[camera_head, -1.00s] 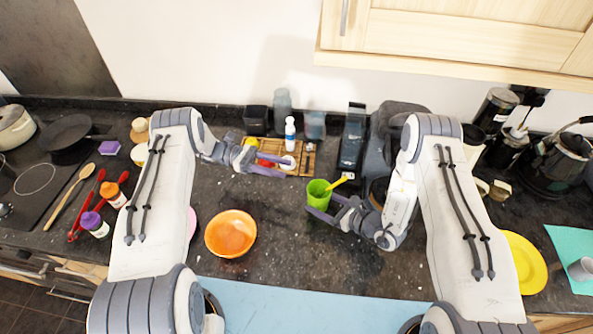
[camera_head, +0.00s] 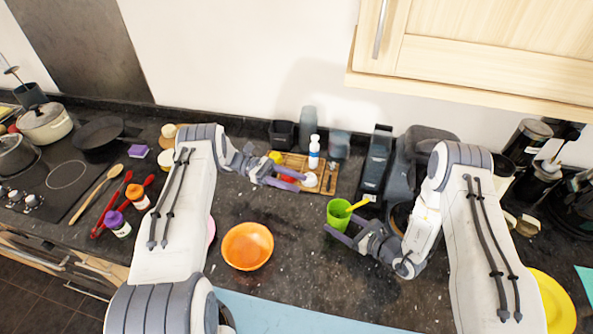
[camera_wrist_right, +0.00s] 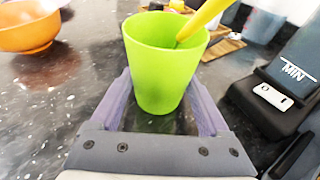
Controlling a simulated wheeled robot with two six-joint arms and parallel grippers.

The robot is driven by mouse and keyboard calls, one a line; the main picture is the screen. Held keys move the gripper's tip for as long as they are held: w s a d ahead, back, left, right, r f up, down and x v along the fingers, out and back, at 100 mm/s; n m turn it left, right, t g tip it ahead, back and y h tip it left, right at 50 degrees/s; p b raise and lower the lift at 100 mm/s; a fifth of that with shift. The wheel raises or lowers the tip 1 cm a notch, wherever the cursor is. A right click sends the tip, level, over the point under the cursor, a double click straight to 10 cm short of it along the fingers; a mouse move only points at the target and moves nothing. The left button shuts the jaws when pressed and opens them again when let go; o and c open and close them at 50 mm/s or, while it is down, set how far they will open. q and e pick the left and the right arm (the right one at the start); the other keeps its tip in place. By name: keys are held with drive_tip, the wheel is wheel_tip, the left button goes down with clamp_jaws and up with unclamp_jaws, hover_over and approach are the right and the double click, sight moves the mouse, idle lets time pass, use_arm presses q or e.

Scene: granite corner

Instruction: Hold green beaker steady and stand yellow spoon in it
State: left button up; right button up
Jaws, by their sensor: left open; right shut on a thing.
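The green beaker (camera_head: 339,214) stands upright on the dark counter, and it fills the middle of the right wrist view (camera_wrist_right: 158,75). The yellow spoon (camera_head: 357,204) leans in the beaker with its handle sticking out over the rim to the upper right; it also shows in the right wrist view (camera_wrist_right: 205,18). My right gripper (camera_head: 345,229) is shut on the beaker, with one purple finger on each side of it. My left gripper (camera_head: 291,180) is open and empty, up and left of the beaker, over the front of a wooden board.
The wooden board (camera_head: 328,178) holds small items and a white bottle (camera_head: 314,152) near the wall. An orange bowl (camera_head: 247,246) sits left of the beaker. A dark appliance (camera_head: 375,160) stands behind it. The counter between bowl and beaker is clear.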

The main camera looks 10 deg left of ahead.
drive_tip(key=o, duration=0.8)
drive_tip(key=shift+o, duration=0.2)
